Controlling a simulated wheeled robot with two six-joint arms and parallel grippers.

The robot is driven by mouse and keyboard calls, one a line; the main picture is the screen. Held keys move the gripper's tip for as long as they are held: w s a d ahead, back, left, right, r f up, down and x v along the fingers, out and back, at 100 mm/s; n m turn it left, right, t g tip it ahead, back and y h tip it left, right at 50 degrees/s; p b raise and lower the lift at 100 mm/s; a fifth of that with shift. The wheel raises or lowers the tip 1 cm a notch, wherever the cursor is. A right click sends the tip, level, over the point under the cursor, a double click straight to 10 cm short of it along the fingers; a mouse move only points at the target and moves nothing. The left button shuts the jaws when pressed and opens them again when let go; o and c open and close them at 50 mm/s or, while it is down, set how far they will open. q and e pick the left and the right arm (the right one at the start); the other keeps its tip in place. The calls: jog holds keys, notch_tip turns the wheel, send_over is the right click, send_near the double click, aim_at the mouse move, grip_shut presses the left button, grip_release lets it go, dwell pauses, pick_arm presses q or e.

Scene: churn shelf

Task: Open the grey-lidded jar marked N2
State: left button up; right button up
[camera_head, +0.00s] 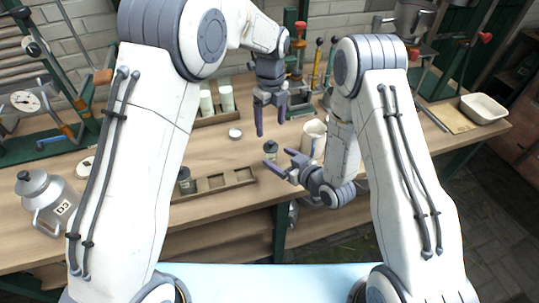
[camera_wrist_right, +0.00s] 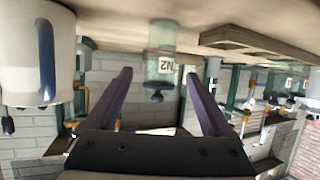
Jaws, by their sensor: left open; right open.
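The jar marked N2 (camera_head: 270,153) is a small greenish glass jar with a grey lid, standing on the wooden bench. It also shows upside down in the right wrist view (camera_wrist_right: 163,64), its N2 label facing the camera and its knobbed lid (camera_wrist_right: 157,92) on. My right gripper (camera_head: 277,159) is open just in front of the jar, fingers level and pointing at it. In the right wrist view the jar lies between the fingertips (camera_wrist_right: 157,74), seemingly beyond them; contact cannot be told. My left gripper (camera_head: 270,119) is open and empty above and behind the jar, fingers pointing down.
A pale mug (camera_head: 312,138) stands right of the jar, close to my right arm. A wooden tray (camera_head: 240,177) with square slots and another dark-lidded jar (camera_head: 184,180) lie to the left. A small white disc (camera_head: 235,133) lies behind. A metal can (camera_head: 48,195) stands far left.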

aim_at(271, 142)
jog(key=x, duration=0.8)
jog(key=shift+w+f, duration=0.1)
grip_shut()
pick_arm(q)
jog(key=shift+o, duration=0.9)
jog(key=shift+r, duration=0.4)
jog(key=shift+m, duration=0.4)
notch_tip(271, 142, down, 8)
jog(key=shift+f, duration=0.15)
jog(key=shift+c, duration=0.2)
